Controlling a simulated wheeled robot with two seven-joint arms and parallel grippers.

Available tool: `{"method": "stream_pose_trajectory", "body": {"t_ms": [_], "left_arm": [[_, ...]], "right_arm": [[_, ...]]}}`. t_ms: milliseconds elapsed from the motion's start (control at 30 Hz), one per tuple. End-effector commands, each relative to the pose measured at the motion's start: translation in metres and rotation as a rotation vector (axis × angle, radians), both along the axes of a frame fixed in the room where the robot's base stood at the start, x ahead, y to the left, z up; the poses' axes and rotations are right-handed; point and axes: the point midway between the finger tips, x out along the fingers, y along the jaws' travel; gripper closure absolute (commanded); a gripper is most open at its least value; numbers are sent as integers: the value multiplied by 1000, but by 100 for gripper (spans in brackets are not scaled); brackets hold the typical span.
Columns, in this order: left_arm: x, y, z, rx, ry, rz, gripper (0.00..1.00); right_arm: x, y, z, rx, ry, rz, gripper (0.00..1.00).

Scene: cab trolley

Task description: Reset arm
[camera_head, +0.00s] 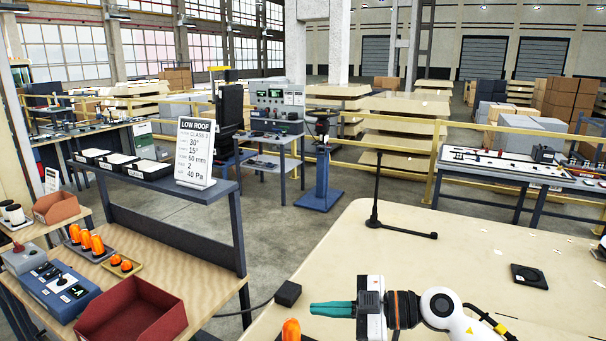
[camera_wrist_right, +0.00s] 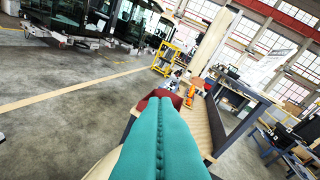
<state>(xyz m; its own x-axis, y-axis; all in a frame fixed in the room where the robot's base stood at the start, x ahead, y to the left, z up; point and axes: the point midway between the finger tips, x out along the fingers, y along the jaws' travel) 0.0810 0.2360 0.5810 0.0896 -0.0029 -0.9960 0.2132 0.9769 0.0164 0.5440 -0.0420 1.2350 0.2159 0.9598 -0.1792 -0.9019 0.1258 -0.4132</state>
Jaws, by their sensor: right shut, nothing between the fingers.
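My right gripper (camera_head: 314,309) has teal fingers and comes in from the right at the bottom of the head view. Its fingers point left over the left part of the pale table (camera_head: 465,235). The fingers are pressed together and empty. In the right wrist view the teal fingers (camera_wrist_right: 161,96) lie side by side with nothing between them. My left gripper does not show in either view.
An orange piece (camera_head: 291,330) stands just below the right fingertips. A black box (camera_head: 288,293) with a cable sits left of them. A black stand (camera_head: 376,215) rises from the table, with a dark square pad (camera_head: 528,276) at right. A red bin (camera_head: 131,318) is at lower left.

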Motion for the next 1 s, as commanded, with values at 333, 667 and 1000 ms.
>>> {"method": "stream_pose_trajectory", "body": {"t_ms": [333, 667, 1000], "left_arm": [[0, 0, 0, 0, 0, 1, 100], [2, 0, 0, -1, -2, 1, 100], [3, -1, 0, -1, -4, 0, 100]], "right_arm": [[-3, -47, 30, 624, -85, -735, 100], [-84, -156, -131, 198, 438, -1487, 100], [-212, -168, -214, -311, 874, -1493, 100]]}}
